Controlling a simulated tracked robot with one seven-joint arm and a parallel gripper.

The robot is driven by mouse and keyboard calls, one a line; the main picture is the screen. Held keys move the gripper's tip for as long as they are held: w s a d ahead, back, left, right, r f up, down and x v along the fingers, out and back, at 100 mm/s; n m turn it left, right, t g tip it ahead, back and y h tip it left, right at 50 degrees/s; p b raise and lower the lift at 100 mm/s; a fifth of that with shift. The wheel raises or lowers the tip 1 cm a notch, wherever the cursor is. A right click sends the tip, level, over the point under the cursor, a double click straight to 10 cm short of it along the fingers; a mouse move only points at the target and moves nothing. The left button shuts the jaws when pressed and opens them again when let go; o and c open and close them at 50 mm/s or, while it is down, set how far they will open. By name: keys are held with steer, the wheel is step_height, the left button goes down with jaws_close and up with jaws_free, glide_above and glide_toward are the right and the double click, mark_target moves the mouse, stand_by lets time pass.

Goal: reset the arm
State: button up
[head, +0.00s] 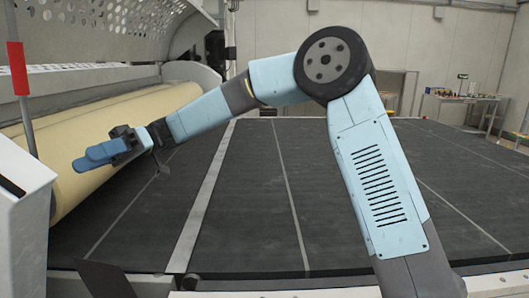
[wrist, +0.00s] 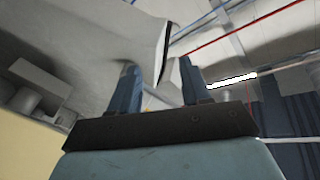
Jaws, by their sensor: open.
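My gripper (head: 88,160) is at the left in the head view, at the end of my bent light-blue arm. Its blue fingers point left, in front of the cream roller in the picture. I cannot tell how far it is from the roller. In the wrist view my gripper (wrist: 159,84) shows two blue fingers standing apart, with nothing held between them. Grey machine parts and the ceiling lie behind them.
The long cream roller (head: 105,120) lies under a perforated grey hood (head: 110,35). A red-topped post (head: 18,68) and white housing (head: 22,200) stand at the left. The dark flat bed (head: 250,205) is clear. A workbench (head: 465,97) stands far right.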

steer(key=w+d+f+m+t+h, duration=0.1)
steer(key=d+f+m+t, duration=0.2)
steer(key=d+m+t, duration=0.8)
steer(key=w+d+f+m+t+h, duration=0.1)
steer(key=w+d+f+m+t, duration=0.2)
steer(key=d, duration=1.4)
steer(key=s+d+m+t+h, duration=0.2)
steer(key=s+d+m+t, duration=0.2)
steer(key=d, duration=0.9)
steer(key=s+d+f+m+t+h, duration=0.1)
steer(key=s+d+m+t, duration=0.3)
steer(key=d+m, duration=0.4)
steer(key=d+t+h, duration=0.1)
steer(key=d, duration=0.5)
steer(key=shift+s+d+f, duration=0.15)
steer(key=shift+s+d, duration=0.05)
steer(key=shift+d, duration=0.05)
